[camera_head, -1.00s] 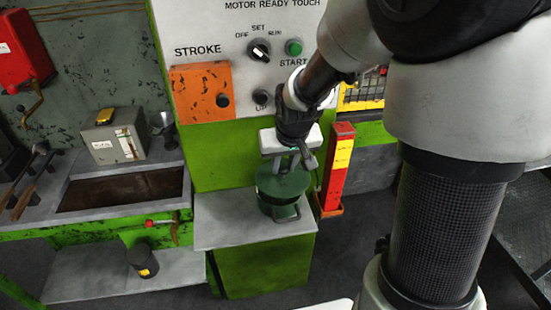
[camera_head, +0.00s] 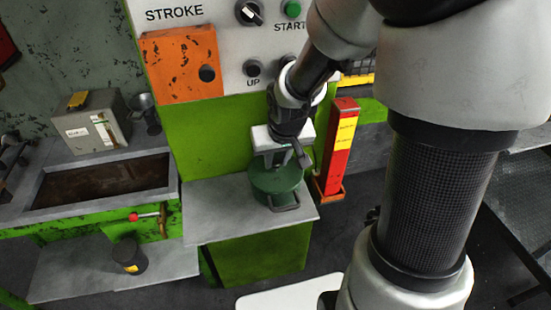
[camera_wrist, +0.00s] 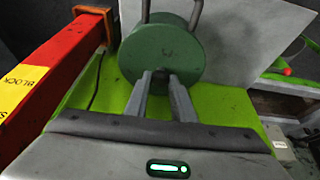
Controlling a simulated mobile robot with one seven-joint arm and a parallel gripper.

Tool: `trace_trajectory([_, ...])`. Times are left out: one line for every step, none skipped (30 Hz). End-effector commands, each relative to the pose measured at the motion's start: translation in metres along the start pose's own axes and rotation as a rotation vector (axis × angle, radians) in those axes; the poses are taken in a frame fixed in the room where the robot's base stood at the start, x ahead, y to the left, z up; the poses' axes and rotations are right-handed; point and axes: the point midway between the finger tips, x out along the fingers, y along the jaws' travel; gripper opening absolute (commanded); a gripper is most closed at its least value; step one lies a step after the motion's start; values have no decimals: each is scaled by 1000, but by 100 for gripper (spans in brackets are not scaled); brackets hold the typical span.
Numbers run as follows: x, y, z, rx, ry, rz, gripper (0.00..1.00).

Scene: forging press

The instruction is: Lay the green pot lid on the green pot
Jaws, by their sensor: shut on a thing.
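My gripper (camera_head: 271,170) is shut on the knob of the green pot lid (camera_head: 276,180). In the wrist view my fingertips (camera_wrist: 160,79) close around the small dark knob near the lower part of the green lid disc (camera_wrist: 163,47). The green pot (camera_head: 270,200) stands upright on the grey shelf, directly under the lid, with its handle toward the front right. That handle also shows at the top of the wrist view. The lid looks roughly level over the pot's rim. I cannot tell whether it touches the rim all round.
The grey shelf (camera_head: 215,215) has bare room left of the pot. A red and yellow block post (camera_head: 339,150) stands close on the right. The green press front with its control panel (camera_head: 225,60) rises behind. A dark trough (camera_head: 100,185) lies left, with a black cup (camera_head: 130,256) below.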

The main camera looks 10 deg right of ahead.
Motion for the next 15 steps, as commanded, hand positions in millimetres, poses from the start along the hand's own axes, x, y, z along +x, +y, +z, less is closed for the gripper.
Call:
trace_trajectory([0, 0, 0, 0, 1, 0, 0])
trace_trajectory([1, 0, 0, 0, 1, 0, 0])
trace_trajectory([2, 0, 1, 0, 1, 0, 0])
trace_trajectory([4, 0, 1, 0, 1, 0, 0])
trace_trajectory([5, 0, 2, 0, 1, 0, 0])
trace_trajectory([6, 0, 2, 0, 1, 0, 0])
trace_trajectory([4, 0, 2, 0, 0, 0, 27])
trace_trajectory([4, 0, 2, 0, 0, 0, 32])
trace_trajectory([4, 0, 2, 0, 0, 0, 39])
trace_trajectory([4, 0, 2, 0, 0, 0, 41])
trace_trajectory([4, 0, 2, 0, 0, 0, 41])
trace_trajectory([4, 0, 2, 0, 0, 0, 41])
trace_trajectory([4, 0, 2, 0, 0, 0, 41])
trace_trajectory([4, 0, 2, 0, 0, 0, 41])
trace_trajectory([4, 0, 2, 0, 0, 0, 41])
